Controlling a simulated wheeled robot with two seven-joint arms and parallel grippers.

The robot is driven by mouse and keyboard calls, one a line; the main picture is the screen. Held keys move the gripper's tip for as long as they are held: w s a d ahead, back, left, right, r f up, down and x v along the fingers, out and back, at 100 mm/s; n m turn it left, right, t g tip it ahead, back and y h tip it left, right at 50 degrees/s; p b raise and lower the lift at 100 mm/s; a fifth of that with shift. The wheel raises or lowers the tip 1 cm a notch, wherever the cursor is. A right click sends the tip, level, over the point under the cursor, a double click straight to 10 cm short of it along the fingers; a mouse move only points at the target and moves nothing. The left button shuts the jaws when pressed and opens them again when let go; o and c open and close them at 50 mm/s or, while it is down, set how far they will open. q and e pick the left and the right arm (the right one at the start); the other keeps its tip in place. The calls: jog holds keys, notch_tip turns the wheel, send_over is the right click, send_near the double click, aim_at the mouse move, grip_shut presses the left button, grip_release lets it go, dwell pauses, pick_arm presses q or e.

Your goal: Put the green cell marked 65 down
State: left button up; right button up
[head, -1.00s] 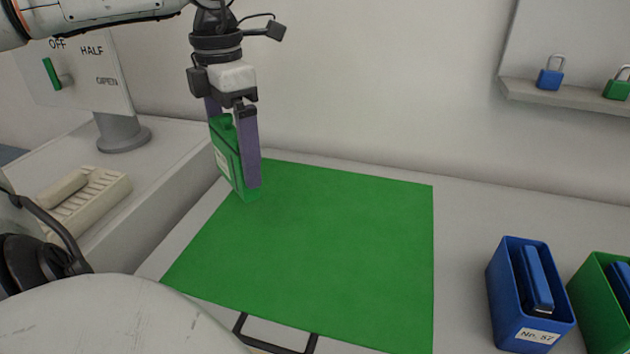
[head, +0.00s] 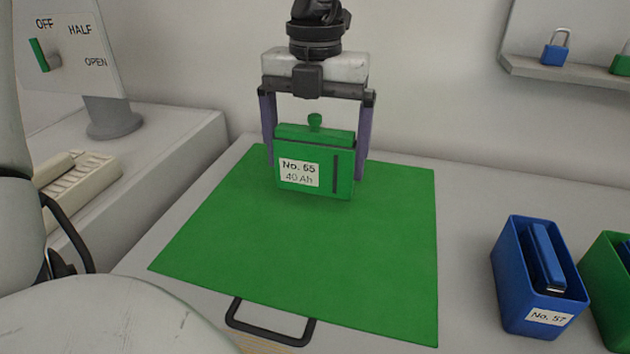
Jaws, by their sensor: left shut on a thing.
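The green cell marked No. 65, 40 Ah (head: 342,182) is upright in the head view, its label facing me. My left gripper (head: 315,155) is shut on it, with one purple finger on each side. The cell is over the far part of the green mat (head: 300,265); I cannot tell whether its bottom touches the mat. My right gripper does not show.
A blue bin marked No. 57 (head: 510,290) holding a blue cell (head: 543,260) stands at the right, beside a green bin (head: 605,270). A sign with OFF, HALF, OPEN (head: 75,65) stands at the left. A shelf (head: 570,72) carries padlocks. Most of the mat is bare.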

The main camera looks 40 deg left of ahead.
aim_at(316, 114)
pick_arm(q)
jog(key=shift+f, duration=2.45)
jog(key=shift+f+b, duration=0.15)
jog(key=shift+b, duration=0.15)
jog(key=o, duration=1.3)
notch_tip(316, 114, up, 12)
jog(key=shift+r+p, duration=0.1)
jog(key=shift+p, duration=0.55)
